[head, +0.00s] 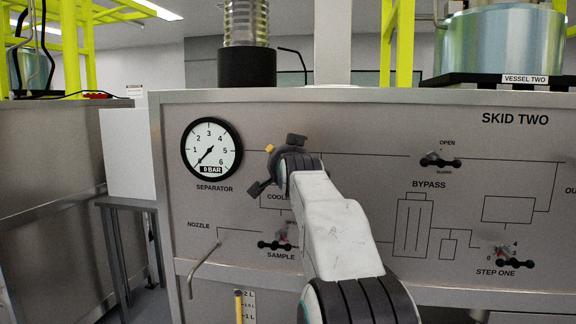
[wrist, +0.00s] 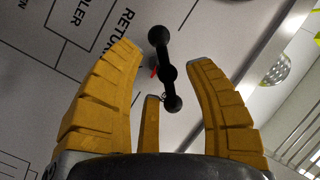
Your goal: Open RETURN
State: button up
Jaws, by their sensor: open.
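The RETURN label (wrist: 122,27) is printed on the grey panel in the wrist view, partly cut by a yellow finger. Beside it is a black valve handle (wrist: 167,72), a bar with round knobs at both ends and in the middle, with a small red mark at its side. My gripper (wrist: 168,56) is open, with yellow fingers spread on either side of the handle and a third finger below it. Whether any finger touches the handle I cannot tell. In the head view my gripper (head: 268,168) is at the panel, and my arm hides the RETURN handle.
The SEPARATOR gauge (head: 211,149) reads about 0 bar. Other handles are the SAMPLE handle (head: 275,244), the upper-right handle (head: 440,162) under OPEN, and the STEP ONE handle (head: 507,258). A bent nozzle pipe (head: 203,264) sticks out at lower left.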

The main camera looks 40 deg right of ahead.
jog(key=f+v, duration=0.1)
jog(key=v, duration=0.9)
jog(key=shift+r, duration=0.45)
